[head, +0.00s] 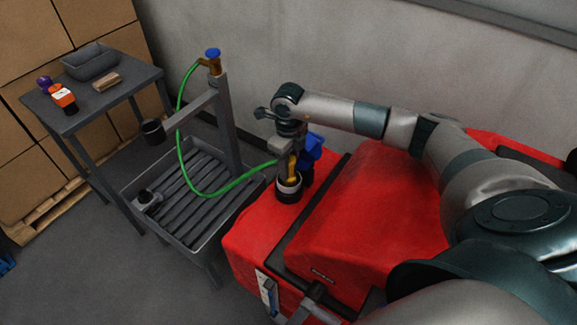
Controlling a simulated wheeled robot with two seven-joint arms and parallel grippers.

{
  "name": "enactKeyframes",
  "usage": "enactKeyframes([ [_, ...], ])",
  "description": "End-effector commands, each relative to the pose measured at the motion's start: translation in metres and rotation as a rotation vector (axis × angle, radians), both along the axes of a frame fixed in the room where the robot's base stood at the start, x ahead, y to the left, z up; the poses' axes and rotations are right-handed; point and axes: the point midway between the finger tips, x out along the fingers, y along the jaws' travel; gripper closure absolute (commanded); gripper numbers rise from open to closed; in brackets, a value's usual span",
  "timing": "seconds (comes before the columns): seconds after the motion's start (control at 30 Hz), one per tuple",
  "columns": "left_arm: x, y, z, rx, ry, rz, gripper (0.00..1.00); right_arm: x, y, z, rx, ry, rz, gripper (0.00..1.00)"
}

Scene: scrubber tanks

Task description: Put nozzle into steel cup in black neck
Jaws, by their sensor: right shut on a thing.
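The red scrubber (365,225) stands in the middle of the head view. Near its left corner is the black neck (289,197), with the pale rim of the steel cup (288,181) at its mouth. My right gripper (290,148) is above the neck, shut on the brass-coloured nozzle (292,168). The nozzle points down and its lower end overlaps the cup's mouth; I cannot tell how deep it sits. The green hose (222,190) runs from the nozzle to the tap (213,62). My left gripper is out of view.
A blue part (312,150) is right beside the gripper. A grey stand (228,125) with a dark holder (153,131) rises from a slatted basin (190,195). A grey table (130,78) at the left bears a bin, a block and small bottles. The wall is close behind.

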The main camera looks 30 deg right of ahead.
Motion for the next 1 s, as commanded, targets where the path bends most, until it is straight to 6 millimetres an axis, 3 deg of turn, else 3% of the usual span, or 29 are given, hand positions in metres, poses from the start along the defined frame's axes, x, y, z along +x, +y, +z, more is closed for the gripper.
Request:
enactKeyframes([
  [0.33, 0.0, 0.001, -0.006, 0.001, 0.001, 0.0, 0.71, 0.0, 0.001, -0.006, 0.001, 0.0, 0.0, 0.93],
  [0.37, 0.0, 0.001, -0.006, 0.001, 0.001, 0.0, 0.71, 0.0, 0.001, -0.006, 0.001, 0.001, 0.001, 0.65],
  [0.4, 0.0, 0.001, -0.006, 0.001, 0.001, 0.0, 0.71, 0.0, 0.001, -0.007, 0.001, 0.001, 0.001, 0.62],
  [0.77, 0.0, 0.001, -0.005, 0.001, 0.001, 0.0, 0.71, -0.001, 0.002, -0.007, 0.002, 0.003, 0.002, 0.62],
  [1.0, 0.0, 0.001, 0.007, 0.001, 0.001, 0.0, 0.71, -0.001, 0.001, 0.006, 0.001, 0.002, 0.001, 0.62],
])
